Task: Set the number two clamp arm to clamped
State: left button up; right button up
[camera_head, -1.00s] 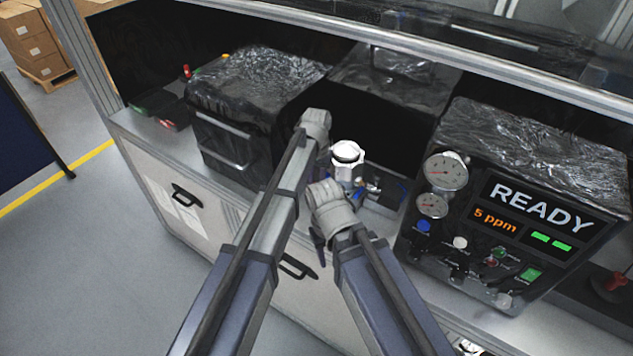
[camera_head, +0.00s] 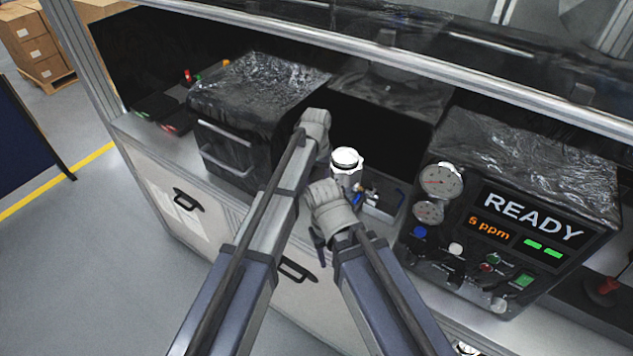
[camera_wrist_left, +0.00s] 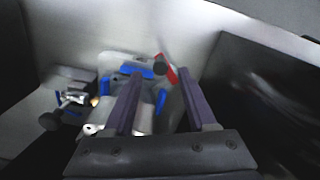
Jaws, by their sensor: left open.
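A white and metal housing (camera_head: 347,165) stands upright on a small fixture (camera_head: 384,203) on the bench, just beyond my arms. The left wrist view shows a fixture from above with blue clamp parts (camera_wrist_left: 133,70) and a dark arm with a red part (camera_wrist_left: 170,72). I cannot read any numbers, so I cannot tell which clamp arm is number two. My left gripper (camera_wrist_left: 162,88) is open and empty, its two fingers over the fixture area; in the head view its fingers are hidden. A dark finger (camera_head: 318,240) shows below my right wrist; its jaw state is unclear.
A control box (camera_head: 533,218) reading READY with gauges stands on the right. A film-covered dark box (camera_head: 255,85) stands on the left. A cabinet frame rail (camera_head: 400,60) crosses above the bench. A small block with a knob (camera_wrist_left: 70,90) is left of the blue parts.

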pick_arm(q)
notch_tip(320, 180, up, 5)
jog(key=p, duration=0.4)
jog(key=shift+r, duration=0.1)
jog(key=s+a+f+b, duration=0.4)
jog(key=s+f+b, duration=0.6)
jog(key=s, duration=0.2)
jog(key=s+a+f+y+b, duration=0.1)
jog(key=s+a+f+b, duration=0.4)
jog(key=s+f+b, duration=0.5)
jog(key=s, duration=0.3)
jog(key=shift+s+a+f, duration=0.15)
